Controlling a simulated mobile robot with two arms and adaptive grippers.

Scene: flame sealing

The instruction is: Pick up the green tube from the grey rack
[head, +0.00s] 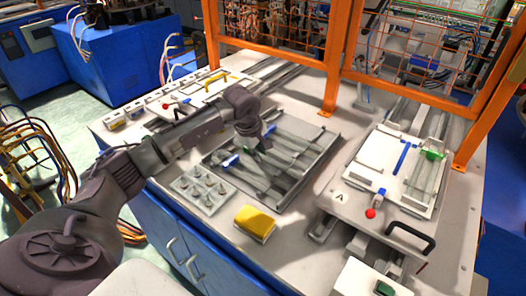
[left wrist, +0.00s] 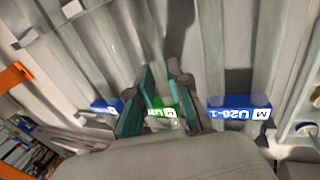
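The green-labelled tube (left wrist: 163,112) lies in the grey rack, between my left gripper's two fingers in the left wrist view. My left gripper (left wrist: 161,72) has dark fingers with teal pads, set a small gap apart over the tube. Whether the pads touch the tube is not clear. In the head view the left gripper (head: 262,146) is down at the grey rack (head: 322,160) and hides most of the green tube. Blue-labelled tubes lie on both sides, one to the right (left wrist: 240,113) and one to the left (left wrist: 103,107). My right gripper is not in view.
A small tray of grey pieces (head: 205,190) and a yellow sponge-like block (head: 255,222) stand in front of the rack. At right is a white fixture (head: 385,185) with a red knob (head: 370,213) and black handle. Orange fence posts (head: 340,60) rise behind.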

